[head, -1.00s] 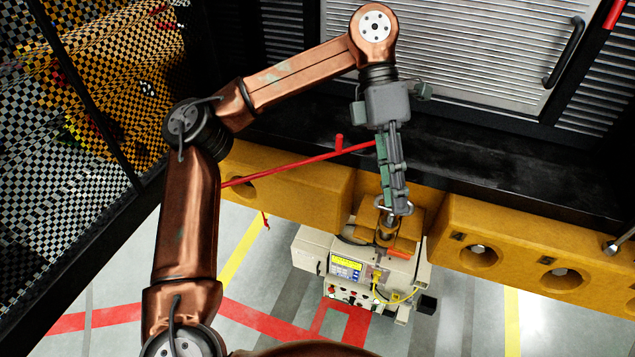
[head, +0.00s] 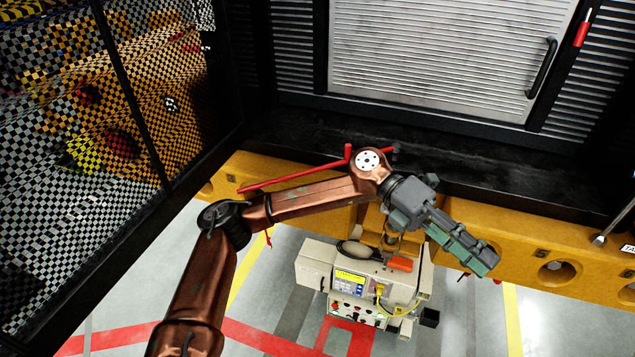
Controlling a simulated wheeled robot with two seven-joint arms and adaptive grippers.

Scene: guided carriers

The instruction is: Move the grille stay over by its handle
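The grille stay appears to be the thin red rod (head: 290,178) lying across the dark ledge and the yellow barrier. A short red peg (head: 348,152), which looks like its handle, stands up from it. My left forearm lies just in front of the rod and hides part of its right side. My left gripper (head: 482,260) is right of the peg and well apart from it, pointing down and right over the yellow barrier. Its fingers overlap in this view, so their opening is unclear. Nothing shows held in it. My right gripper is out of view.
A slatted grille panel (head: 445,55) with a black handle (head: 541,68) stands behind the dark ledge (head: 475,160). A cream machine (head: 318,252) with an orange part is below my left wrist. A mesh fence (head: 150,110) stands at left. The yellow barrier (head: 525,235) runs across the front.

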